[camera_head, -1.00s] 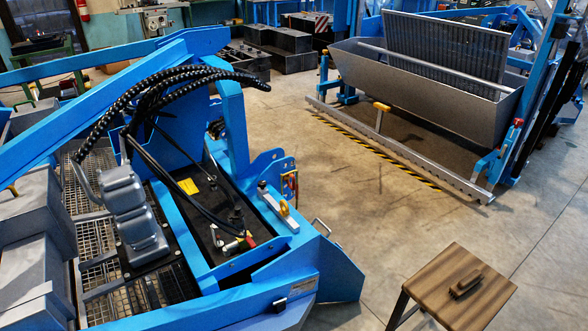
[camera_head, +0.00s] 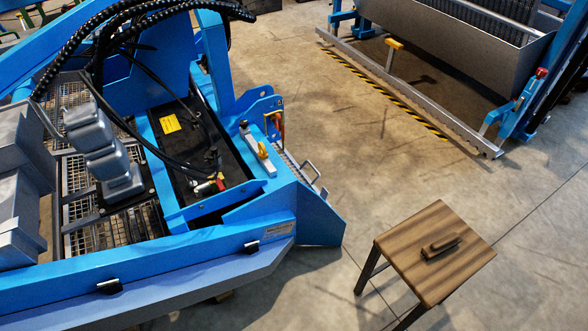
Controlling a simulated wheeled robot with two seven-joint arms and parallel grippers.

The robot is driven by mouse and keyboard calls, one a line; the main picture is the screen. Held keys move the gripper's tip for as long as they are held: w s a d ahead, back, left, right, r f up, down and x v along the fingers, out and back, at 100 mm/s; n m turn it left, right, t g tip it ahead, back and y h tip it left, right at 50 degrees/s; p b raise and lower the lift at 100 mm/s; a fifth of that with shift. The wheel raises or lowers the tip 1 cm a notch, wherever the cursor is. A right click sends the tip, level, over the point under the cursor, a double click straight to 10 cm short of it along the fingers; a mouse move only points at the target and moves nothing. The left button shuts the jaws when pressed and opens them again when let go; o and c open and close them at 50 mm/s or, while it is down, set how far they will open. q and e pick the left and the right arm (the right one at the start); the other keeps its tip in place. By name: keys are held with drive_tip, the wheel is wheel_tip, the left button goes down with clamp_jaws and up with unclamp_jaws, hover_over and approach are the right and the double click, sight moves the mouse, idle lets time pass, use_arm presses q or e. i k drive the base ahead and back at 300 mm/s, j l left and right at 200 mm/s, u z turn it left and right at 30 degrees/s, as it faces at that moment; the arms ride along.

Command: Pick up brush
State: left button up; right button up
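A small brown wooden brush (camera_head: 441,246) lies on top of a wooden stool (camera_head: 405,262) at the lower right of the head view. The brush looks like an oblong block with a raised grip, and its bristles cannot be made out. Nothing else lies on the stool top. Neither of my grippers is in view.
A large blue machine (camera_head: 270,225) with black hoses and wire mesh fills the left side. A grey trough (camera_head: 450,50) in a blue frame stands at the upper right, with yellow-black floor tape (camera_head: 385,93) before it. Concrete floor (camera_head: 370,160) between them is clear.

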sight(436, 247)
drive_tip(key=z, duration=1.35)
